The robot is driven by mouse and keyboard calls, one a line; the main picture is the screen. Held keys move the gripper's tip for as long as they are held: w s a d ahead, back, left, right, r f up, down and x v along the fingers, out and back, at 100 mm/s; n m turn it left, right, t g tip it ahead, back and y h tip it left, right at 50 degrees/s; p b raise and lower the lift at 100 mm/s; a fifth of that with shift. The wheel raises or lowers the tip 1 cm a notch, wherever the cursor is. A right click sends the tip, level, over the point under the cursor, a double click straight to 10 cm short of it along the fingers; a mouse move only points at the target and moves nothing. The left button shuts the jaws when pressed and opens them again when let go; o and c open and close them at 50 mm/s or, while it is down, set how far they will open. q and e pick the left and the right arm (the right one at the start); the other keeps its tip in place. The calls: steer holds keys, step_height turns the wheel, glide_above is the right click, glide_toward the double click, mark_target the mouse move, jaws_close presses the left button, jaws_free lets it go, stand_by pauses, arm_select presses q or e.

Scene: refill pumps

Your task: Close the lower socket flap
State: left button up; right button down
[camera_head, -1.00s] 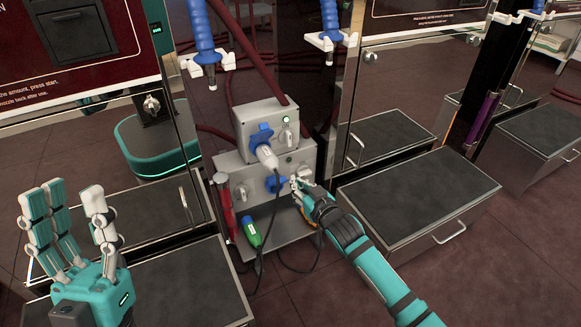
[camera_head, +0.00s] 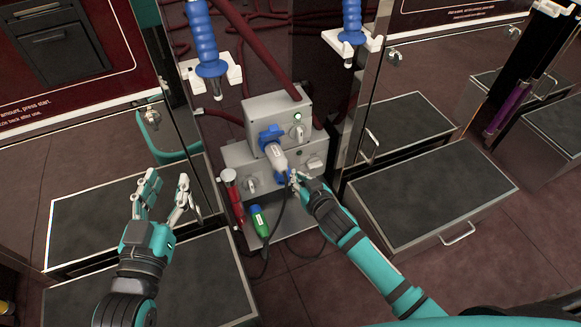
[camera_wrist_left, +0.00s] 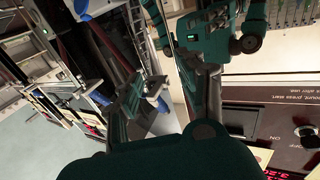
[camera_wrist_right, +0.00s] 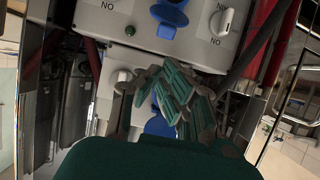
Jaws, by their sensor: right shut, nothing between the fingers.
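The lower socket, with its blue flap (camera_head: 281,177), is in the middle of the lower grey box (camera_head: 238,158). I cannot tell how far the flap stands open. Blue parts of it also show at the top of the right wrist view (camera_wrist_right: 168,14), which looks upside down. My left gripper (camera_head: 167,192) is open and empty, left of the boxes.
A green connector (camera_head: 259,220) and a red tool (camera_head: 234,198) are below left. Black cables hang in front. Dark-topped steps (camera_head: 430,195) flank the boxes.

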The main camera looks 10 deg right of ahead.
mark_target(288, 175)
steer(key=b+x, duration=0.2)
steer(key=x, duration=0.4)
steer(key=shift+w+f, duration=0.2)
steer(key=shift+w+f+b, duration=0.1)
steer(key=shift+w+b, duration=0.2)
arm_select(q)
steer(key=s+r+t+h, duration=0.2)
steer(key=s+r+t, duration=0.2)
steer(key=r+t, duration=0.3)
step_height(288, 175, up, 4)
steer(key=shift+s+d+r+t+h, duration=0.25)
steer(key=shift+t+h, duration=0.15)
